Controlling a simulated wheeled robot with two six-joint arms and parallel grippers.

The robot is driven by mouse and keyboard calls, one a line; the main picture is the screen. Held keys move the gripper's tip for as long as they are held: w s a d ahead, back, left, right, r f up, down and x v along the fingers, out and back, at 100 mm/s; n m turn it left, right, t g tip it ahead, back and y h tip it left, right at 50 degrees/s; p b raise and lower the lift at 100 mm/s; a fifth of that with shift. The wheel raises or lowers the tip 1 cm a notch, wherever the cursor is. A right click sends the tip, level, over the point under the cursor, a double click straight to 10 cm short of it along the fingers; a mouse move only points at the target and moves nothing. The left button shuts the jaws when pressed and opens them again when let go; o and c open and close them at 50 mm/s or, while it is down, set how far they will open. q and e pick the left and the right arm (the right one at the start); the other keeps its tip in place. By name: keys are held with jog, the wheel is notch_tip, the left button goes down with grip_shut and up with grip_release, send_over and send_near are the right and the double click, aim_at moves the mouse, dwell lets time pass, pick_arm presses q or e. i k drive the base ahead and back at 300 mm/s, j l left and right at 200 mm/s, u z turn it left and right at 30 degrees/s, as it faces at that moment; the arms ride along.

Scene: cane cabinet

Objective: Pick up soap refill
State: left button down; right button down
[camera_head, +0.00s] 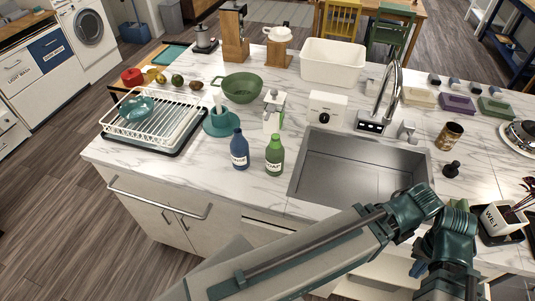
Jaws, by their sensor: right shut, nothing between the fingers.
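A green bottle (274,156) with a pale label stands upright on the marble counter, just left of the sink. A similar blue bottle (239,150) stands upright beside it on the left. The lettering is too small to tell for certain which is the soap refill. My left gripper is not in view.
A steel sink (345,150) with a tall faucet (388,92) lies right of the bottles. A white dish rack (152,119) is at left. Counter before the bottles is clear.

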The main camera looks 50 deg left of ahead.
aim_at(275, 152)
jog(key=j+u, duration=0.1)
jog(key=u, duration=1.4)
jog(key=k+l+z, duration=0.2)
jog(key=k, duration=0.15)
jog(key=k+l+z, duration=0.2)
jog(key=k, duration=0.15)
